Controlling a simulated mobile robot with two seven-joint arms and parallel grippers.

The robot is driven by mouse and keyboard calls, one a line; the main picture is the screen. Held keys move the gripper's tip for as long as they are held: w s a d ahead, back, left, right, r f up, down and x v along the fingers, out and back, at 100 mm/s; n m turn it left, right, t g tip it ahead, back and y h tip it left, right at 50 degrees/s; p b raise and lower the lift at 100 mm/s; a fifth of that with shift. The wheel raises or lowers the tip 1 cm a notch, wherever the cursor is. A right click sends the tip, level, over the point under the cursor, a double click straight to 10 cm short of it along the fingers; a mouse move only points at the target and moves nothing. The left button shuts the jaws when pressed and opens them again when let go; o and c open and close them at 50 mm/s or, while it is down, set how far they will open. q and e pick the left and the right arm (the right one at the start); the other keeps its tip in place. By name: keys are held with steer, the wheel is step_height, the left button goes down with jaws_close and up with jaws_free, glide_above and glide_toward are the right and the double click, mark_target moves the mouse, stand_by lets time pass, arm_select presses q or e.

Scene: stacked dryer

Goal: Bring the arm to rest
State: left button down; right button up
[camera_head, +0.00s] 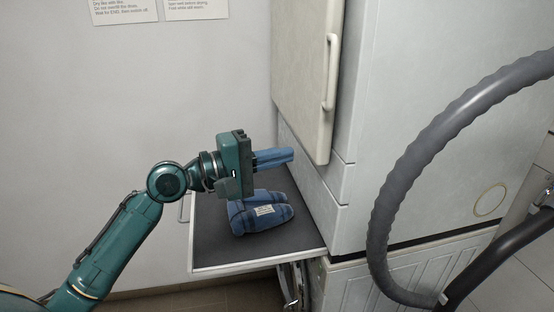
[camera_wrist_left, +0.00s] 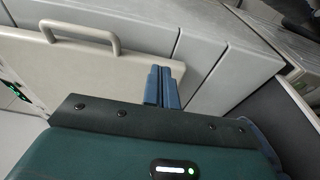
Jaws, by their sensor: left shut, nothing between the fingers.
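My left gripper (camera_head: 288,156) reaches in from the left on its teal arm. Its blue fingers are together with nothing between them, and they point right toward the dryer's side. They also show in the left wrist view (camera_wrist_left: 163,88). The gripper is above a pull-out shelf (camera_head: 210,243), and below it a folded blue cloth item with a pale label (camera_head: 264,211) lies on that shelf. The cloth appears apart from the fingers. My right gripper is out of sight.
A cream door (camera_head: 302,70) with a handle is on the grey dryer (camera_head: 420,130), close to the fingers. A thick grey ribbed hose (camera_head: 392,205) curves across the right side. Two printed notices (camera_head: 124,10) hang on the wall. Free room lies left of the shelf.

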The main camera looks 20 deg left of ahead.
arm_select(q)
steer(key=s+d+f+m+y, duration=0.1)
steer(key=s+f+m+y, duration=0.15)
steer(key=f, duration=0.95)
steer(key=s+d+f+m+y, duration=0.15)
steer(key=s+f+y, duration=0.25)
steer(key=f, duration=0.9)
steer(key=s+d+f+m+g+y, duration=0.2)
steer(key=s+f+m, duration=0.6)
steer(key=s+f, duration=0.5)
steer(key=shift+s+f+y, duration=0.25)
steer(key=shift+s+y, duration=0.2)
steer(key=shift+s, duration=0.1)
